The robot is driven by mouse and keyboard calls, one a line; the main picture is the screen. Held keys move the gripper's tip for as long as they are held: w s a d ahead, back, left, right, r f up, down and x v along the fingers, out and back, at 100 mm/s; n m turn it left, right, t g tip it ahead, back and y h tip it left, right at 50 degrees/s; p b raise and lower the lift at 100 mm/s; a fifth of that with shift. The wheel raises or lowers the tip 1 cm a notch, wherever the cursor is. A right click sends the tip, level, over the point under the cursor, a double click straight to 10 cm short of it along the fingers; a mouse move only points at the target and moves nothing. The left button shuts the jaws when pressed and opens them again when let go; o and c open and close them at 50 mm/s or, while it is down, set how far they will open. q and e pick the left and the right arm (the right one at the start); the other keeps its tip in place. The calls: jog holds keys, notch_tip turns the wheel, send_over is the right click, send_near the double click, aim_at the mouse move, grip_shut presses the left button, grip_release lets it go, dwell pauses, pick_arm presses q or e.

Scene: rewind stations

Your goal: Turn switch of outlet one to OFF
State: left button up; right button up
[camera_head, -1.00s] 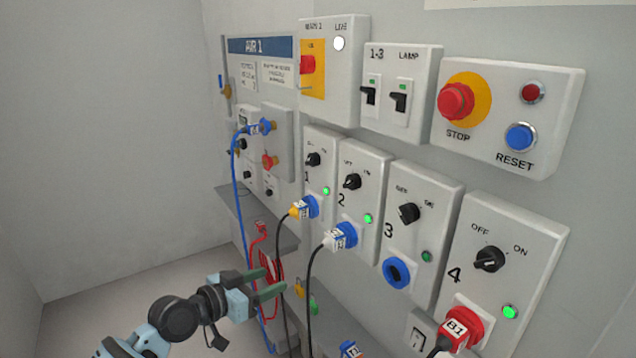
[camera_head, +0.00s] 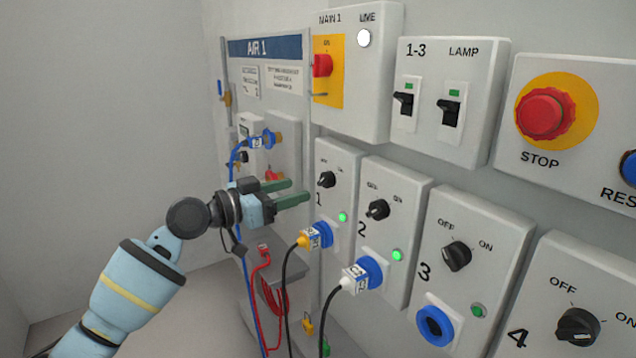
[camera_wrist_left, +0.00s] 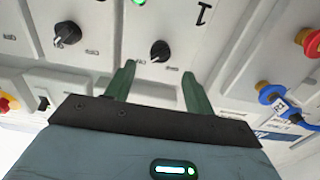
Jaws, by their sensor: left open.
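Outlet one (camera_head: 330,208) is a pale box marked 1 on the wall, with a black rotary switch (camera_head: 327,180), a lit green lamp (camera_head: 342,217) and a blue socket holding a yellow plug (camera_head: 311,238). My left gripper (camera_head: 301,190) is open, its green fingers just left of the switch and pointing at the box. In the left wrist view the switch (camera_wrist_left: 160,50) shows beyond and between the open fingers (camera_wrist_left: 158,85), apart from them. I cannot read the exact switch setting. My right gripper is not in view.
Outlet two (camera_head: 392,225) with its own switch (camera_head: 377,209) and white plug (camera_head: 357,277) is close on the right. A blue hose (camera_head: 235,160) and black cables (camera_head: 287,300) hang nearby. The AIR 1 panel (camera_head: 262,48) is behind left. Open floor lies left.

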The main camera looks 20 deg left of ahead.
aim_at(320, 182)
pick_arm(q)
jog(key=shift+p+x, duration=0.35)
jog(key=shift+x, duration=3.25)
jog(key=c, duration=1)
